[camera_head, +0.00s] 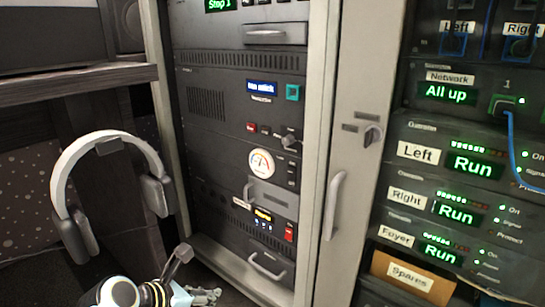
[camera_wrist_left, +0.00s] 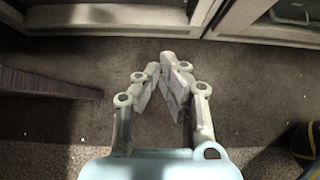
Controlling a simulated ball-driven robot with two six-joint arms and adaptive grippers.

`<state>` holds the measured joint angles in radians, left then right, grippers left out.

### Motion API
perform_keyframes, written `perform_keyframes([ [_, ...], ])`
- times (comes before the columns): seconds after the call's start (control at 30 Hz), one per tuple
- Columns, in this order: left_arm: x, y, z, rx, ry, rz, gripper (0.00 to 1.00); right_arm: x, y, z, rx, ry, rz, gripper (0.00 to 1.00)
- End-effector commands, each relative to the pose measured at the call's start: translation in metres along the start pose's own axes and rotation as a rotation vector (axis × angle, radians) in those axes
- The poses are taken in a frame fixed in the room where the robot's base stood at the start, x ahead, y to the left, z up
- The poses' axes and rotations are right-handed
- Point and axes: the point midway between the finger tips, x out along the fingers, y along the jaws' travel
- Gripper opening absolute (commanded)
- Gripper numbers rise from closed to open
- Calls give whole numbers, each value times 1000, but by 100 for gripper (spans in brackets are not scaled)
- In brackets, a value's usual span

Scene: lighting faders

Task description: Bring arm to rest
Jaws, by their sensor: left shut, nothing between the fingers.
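My left gripper (camera_head: 212,295) is low in the head view, at the bottom edge, near the foot of the open equipment rack. In the left wrist view its grey jointed fingers (camera_wrist_left: 167,62) lean together and meet at the tips, with nothing between them. Its light blue palm (camera_wrist_left: 160,168) fills the bottom of that view. Dark carpet (camera_wrist_left: 235,85) lies beyond the fingers. My right gripper is in neither view.
The rack (camera_head: 238,148) stands ahead, with its grey door frame (camera_head: 350,150) to the right. Amplifier units (camera_head: 445,163) fill the right side. White headphones (camera_head: 105,140) hang at left. A box labelled Spares (camera_head: 410,278) sits low at right.

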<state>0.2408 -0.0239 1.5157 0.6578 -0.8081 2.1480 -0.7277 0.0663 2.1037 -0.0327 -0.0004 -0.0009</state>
Motion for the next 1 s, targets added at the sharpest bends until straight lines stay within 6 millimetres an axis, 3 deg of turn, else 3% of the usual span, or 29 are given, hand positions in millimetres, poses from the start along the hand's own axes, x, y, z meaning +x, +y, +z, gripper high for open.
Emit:
perform_keyframes([
  [0.03, -8, 0, 8, 3, -3, 3, 0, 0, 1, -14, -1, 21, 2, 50],
  [0.27, -31, -8, 10, -2, 19, -3, 0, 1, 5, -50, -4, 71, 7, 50],
  [0.43, -55, -19, -2, -8, 75, -13, 0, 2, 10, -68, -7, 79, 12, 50],
  [0.57, -80, -31, -24, 19, 148, -16, 0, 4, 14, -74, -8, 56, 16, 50],
  [0.67, -108, -44, -51, 101, 233, -23, 0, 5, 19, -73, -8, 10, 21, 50],
  [0.77, -151, -64, -94, 272, 350, -51, 0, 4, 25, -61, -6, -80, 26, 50],
  [0.87, -203, -90, -149, 519, 480, -125, 0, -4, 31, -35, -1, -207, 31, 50],
  [1.0, -286, -133, -226, 955, 623, -320, 0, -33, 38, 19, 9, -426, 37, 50],
])
